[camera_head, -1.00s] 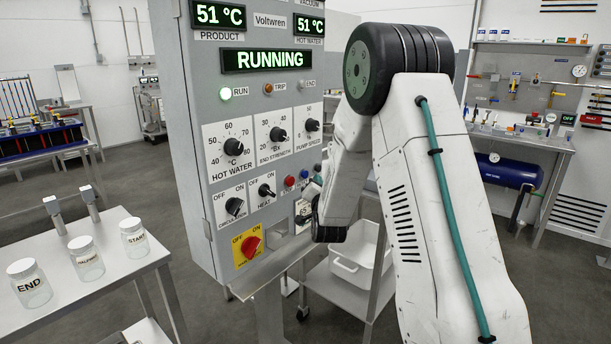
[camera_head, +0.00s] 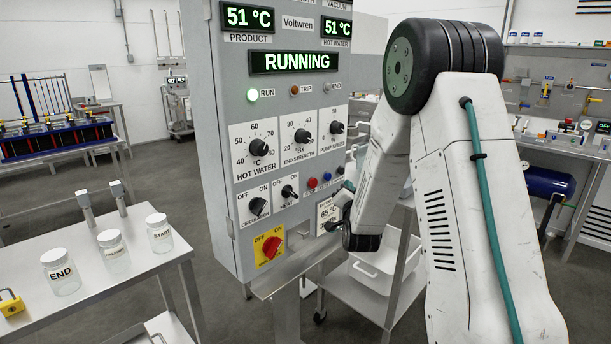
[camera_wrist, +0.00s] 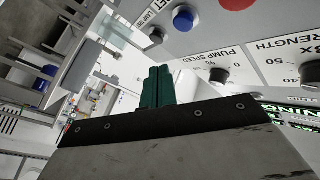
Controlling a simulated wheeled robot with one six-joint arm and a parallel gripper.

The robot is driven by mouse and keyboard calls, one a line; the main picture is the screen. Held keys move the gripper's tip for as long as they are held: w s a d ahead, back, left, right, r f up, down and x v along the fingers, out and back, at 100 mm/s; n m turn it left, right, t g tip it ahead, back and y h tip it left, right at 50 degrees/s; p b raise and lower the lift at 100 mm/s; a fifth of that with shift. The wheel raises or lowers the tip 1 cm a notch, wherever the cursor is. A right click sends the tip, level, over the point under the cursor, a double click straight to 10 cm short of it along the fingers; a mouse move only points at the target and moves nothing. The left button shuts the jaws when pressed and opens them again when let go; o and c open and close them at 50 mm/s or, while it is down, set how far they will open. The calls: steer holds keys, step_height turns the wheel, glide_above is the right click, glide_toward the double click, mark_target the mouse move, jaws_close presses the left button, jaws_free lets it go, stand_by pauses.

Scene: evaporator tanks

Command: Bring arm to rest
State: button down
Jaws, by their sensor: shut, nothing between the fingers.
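My gripper (camera_wrist: 158,87) shows in the wrist view as two green fingers pressed together, with nothing between them. It is near the control panel's front face, close to the pump speed knob (camera_wrist: 219,75) and a blue button (camera_wrist: 184,18); I cannot tell how far off it is. The control panel (camera_head: 221,150) reads RUNNING, with 51 °C for product and for hot water.
A steel table (camera_head: 32,322) at the left holds jars (camera_head: 61,272) labelled END and START and another between them. A white tub (camera_head: 372,275) sits on a cart shelf behind my forearm. A workbench (camera_head: 560,150) stands at the right. Floor is open at the left back.

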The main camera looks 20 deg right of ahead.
step_height(320, 180, down, 10)
steer(key=s+a+n+g+y, duration=0.2)
steer(key=g+y, duration=0.1)
steer(key=g, duration=0.2)
steer(key=s+a+n+g+y, duration=0.3)
steer(key=s+a+g, duration=0.25)
steer(key=s, duration=0.25)
steer(key=s+a+r+n+g, duration=0.2)
steer(key=s+a+r, duration=0.2)
steer(key=s, duration=0.6)
steer(key=s+a+r+n+g+y, duration=0.1)
steer(key=s+a+r, duration=0.4)
steer(key=s, duration=0.6)
steer(key=s+a+r+n+g+y, duration=0.1)
steer(key=s+a+r+n+g, duration=0.2)
steer(key=s+r, duration=0.4)
steer(key=s+a+n, duration=0.1)
steer(key=s+a, duration=0.1)
steer(key=s, duration=0.2)
steer(key=shift+r, duration=0.4)
